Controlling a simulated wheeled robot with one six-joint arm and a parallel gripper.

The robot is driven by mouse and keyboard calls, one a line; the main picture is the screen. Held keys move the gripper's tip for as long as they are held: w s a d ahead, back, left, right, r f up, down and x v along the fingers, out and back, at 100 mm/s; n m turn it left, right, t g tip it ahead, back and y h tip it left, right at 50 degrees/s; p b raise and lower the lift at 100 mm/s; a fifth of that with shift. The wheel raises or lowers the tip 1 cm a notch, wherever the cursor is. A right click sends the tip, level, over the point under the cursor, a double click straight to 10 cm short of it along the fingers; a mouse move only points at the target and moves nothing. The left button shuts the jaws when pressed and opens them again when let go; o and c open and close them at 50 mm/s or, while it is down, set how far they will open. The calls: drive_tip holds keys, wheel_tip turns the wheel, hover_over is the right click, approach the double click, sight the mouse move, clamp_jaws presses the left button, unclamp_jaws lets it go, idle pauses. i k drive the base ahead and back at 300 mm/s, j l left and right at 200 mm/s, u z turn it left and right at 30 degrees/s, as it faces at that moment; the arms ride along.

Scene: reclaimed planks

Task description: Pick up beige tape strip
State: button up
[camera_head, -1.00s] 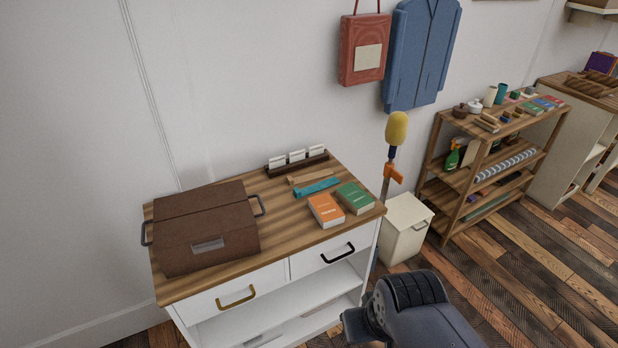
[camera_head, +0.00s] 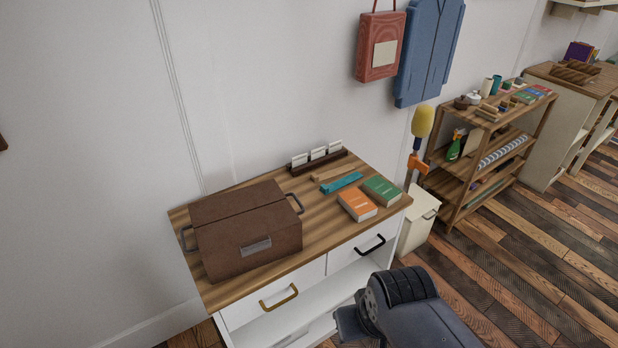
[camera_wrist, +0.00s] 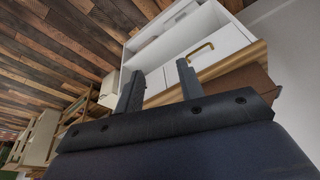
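A thin tan strip (camera_head: 331,174) lies on the wooden top of the white cabinet, behind a teal strip (camera_head: 342,182) and in front of the card holder. It may be the beige tape strip, but it is too small to be sure. In the wrist view my gripper (camera_wrist: 160,68) has its two fingers spread apart with nothing between them. It points toward the white cabinet front (camera_wrist: 205,45). The strip does not show in the wrist view. In the head view my arm is in front of the cabinet's right side, below the top.
A brown lidded box (camera_head: 243,232) covers the left of the cabinet top (camera_head: 222,291). An orange book (camera_head: 357,205) and a green book (camera_head: 381,190) lie on the right. A dark holder with white cards (camera_head: 318,162) stands at the back. A yellow-headed pole (camera_head: 422,122) stands beside the cabinet.

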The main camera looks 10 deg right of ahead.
sight(315, 178)
drive_tip(key=i+j+z, duration=0.15)
drive_tip(key=j+z, duration=0.25)
drive_tip(key=j, duration=1)
drive_tip(key=k+j+z, duration=0.1)
drive_tip(key=j+z, duration=0.3)
drive_tip(key=j, duration=0.95)
drive_tip(key=i+j, duration=0.2)
drive_tip(key=j, duration=0.2)
drive_tip(key=i+j+z, duration=0.15)
drive_tip(key=j, duration=0.2)
drive_tip(key=i+j, duration=0.25)
drive_tip(key=j, duration=0.2)
drive_tip(key=l+z, duration=0.05)
